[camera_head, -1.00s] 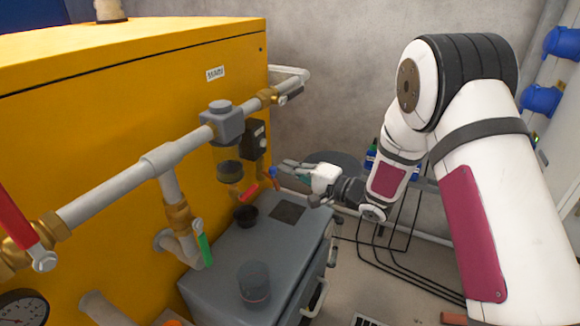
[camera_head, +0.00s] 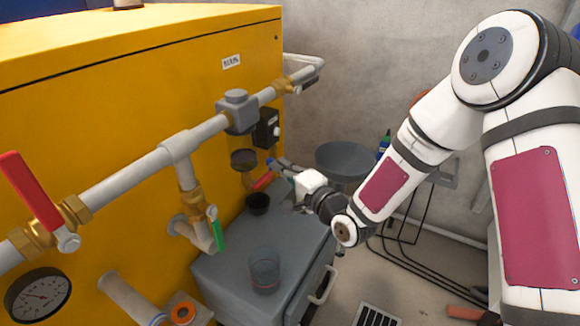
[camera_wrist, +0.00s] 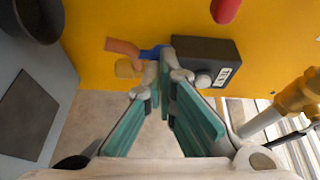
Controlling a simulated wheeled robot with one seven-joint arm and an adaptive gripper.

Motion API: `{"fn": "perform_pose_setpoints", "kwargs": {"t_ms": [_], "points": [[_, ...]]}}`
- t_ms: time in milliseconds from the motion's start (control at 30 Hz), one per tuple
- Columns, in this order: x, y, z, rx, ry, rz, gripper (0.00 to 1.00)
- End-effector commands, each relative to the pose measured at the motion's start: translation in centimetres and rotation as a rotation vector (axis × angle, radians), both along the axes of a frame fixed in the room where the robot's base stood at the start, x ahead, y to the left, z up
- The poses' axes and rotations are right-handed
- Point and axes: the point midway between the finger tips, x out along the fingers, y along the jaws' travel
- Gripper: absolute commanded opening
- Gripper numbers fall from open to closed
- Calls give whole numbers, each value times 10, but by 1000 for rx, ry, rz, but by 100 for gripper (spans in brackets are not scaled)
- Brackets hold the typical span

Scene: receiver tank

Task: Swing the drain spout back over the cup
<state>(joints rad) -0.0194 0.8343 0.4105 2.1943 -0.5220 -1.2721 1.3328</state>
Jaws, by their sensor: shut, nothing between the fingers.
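The drain spout shows in the wrist view as a short copper tube (camera_wrist: 123,47) with a blue part beside a black labelled box (camera_wrist: 205,62). My gripper (camera_wrist: 163,80) is shut and empty. Its tips are close to the blue part; I cannot tell whether they touch. In the head view my gripper (camera_head: 277,166) is below the box (camera_head: 266,128) and largely hides the spout. A black cup (camera_head: 258,205) stands on the grey cabinet; it also shows in the wrist view (camera_wrist: 38,22). There the spout's copper end is apart from the cup.
A red lever (camera_head: 262,181) is close to my gripper, below a dark bowl (camera_head: 243,160). A clear cup (camera_head: 265,272) stands at the front of the cabinet (camera_head: 228,273). Grey pipework (camera_head: 205,132) with a green lever (camera_head: 216,230) runs along the yellow housing (camera_head: 100,120).

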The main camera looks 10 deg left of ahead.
Motion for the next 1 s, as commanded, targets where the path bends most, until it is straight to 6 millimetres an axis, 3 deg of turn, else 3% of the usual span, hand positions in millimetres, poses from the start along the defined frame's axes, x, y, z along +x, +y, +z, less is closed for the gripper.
{"fn": "perform_pose_setpoints", "kwargs": {"t_ms": [400, 1000], "points": [[-8, 19, 0, 1, 2, 1, 0], [-9, 24, 0, 1, 0, 1, 0]]}}
